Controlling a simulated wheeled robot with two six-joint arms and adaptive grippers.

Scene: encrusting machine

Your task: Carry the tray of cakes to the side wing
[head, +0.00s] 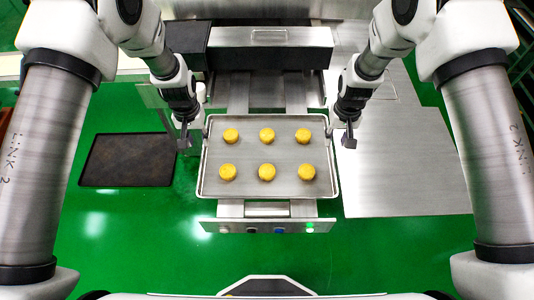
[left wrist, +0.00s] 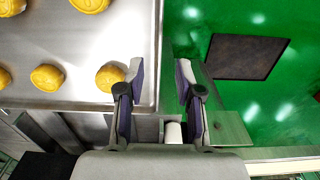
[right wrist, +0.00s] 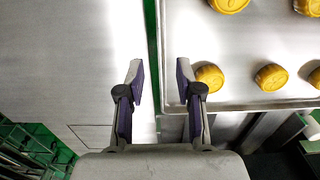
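The metal tray (head: 248,150) holds several yellow cakes in two rows and rests level on the machine's front rails. My left gripper (head: 183,142) is just outside the tray's left edge. In the left wrist view its fingers (left wrist: 160,75) are apart and empty, with the tray rim between and below them. My right gripper (head: 349,140) is just outside the right edge. In the right wrist view its fingers (right wrist: 160,75) are also apart and empty beside the rim. The side wing (head: 405,170) is a flat, bare steel panel right of the tray.
The machine body (head: 270,50) stands behind the tray. A control strip (head: 235,226) with buttons and a green light lies in front below it. A dark mat (head: 128,160) lies on the green floor at left. A narrow gap separates tray and wing.

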